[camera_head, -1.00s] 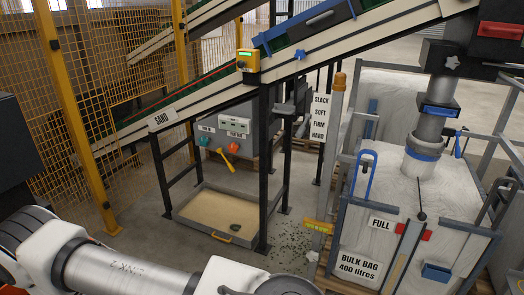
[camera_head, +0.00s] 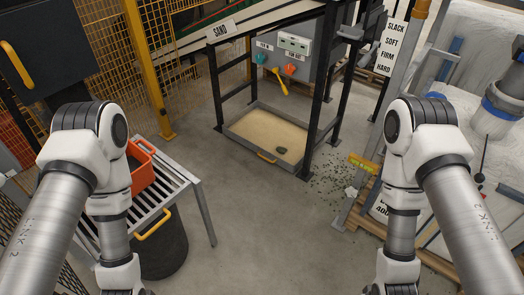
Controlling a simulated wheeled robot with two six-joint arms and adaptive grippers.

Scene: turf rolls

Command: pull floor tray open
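The floor tray (camera_head: 235,138) is a shallow grey-rimmed tray of sand on the floor, under the black frame near the middle of the head view. My two white and silver arms come in from the left and right and bend downward at the bottom. Both grippers are below the picture edge, so their state is hidden. Neither arm touches the tray.
A slatted table (camera_head: 180,184) with an orange crate (camera_head: 143,172) stands left, a dark bin (camera_head: 165,245) below it. Black frame legs (camera_head: 218,90) flank the tray. Green crumbs (camera_head: 335,175) and a pallet (camera_head: 440,262) lie right. Open floor (camera_head: 260,220) lies before the tray.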

